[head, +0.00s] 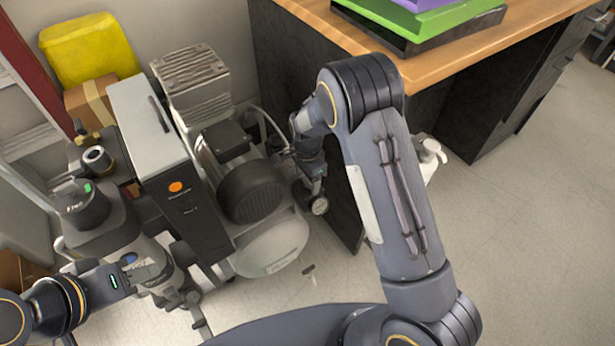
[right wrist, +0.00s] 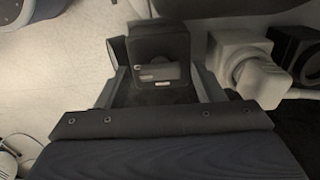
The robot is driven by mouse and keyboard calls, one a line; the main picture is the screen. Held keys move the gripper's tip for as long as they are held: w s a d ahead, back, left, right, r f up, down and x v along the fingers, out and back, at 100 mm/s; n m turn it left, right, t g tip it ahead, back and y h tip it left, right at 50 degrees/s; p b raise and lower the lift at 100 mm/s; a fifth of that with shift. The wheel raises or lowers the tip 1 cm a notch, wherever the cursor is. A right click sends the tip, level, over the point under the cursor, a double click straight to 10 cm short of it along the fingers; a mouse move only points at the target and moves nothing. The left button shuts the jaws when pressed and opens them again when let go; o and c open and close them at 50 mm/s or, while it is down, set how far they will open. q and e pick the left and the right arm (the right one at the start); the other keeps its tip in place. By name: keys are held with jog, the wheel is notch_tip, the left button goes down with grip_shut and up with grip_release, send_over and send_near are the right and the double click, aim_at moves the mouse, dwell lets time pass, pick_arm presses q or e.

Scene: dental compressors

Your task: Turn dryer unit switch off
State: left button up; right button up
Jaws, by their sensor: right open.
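The dryer unit appears to be the tall box with a pale grey top and black front (head: 200,222), marked with an orange dot, in the head view. I cannot make out its switch for certain. My left gripper (head: 190,301) is low at the left, in front of the machines.
A compressor with a black round motor (head: 252,190) and white tank (head: 270,250) stands right of the box. A wooden-topped desk (head: 440,70) is at the right. A yellow container (head: 88,50) sits on a carton behind. Floor is clear at lower right.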

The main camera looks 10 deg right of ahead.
notch_tip(320, 180, up, 7)
jog(key=shift+r+p, duration=0.1)
jog(key=shift+p, duration=1.1)
jog(key=shift+r, duration=0.3)
jog(key=shift+r, duration=0.1)
notch_tip(320, 180, up, 8)
jog(key=n+y, duration=0.2)
send_over(307, 181)
jog(key=s+d, duration=0.4)
jog(key=s, duration=0.1)
jog(key=s+d+r+n+t+y, duration=0.2)
jog(key=s+r+n, duration=0.1)
jog(key=s+r, duration=0.45)
jog(key=s+r+n+t, duration=0.2)
jog(key=s+n, duration=0.2)
jog(key=s, duration=0.4)
jog(key=s+r+n+t, duration=0.2)
jog(key=s+n, duration=0.1)
jog(key=s, duration=0.5)
notch_tip(307, 181, up, 24)
jog(key=p, duration=2.4)
jog(key=shift+s+d+n+p, duration=0.2)
jog(key=shift+s+n+p, duration=0.05)
jog(key=shift+n+p, duration=0.1)
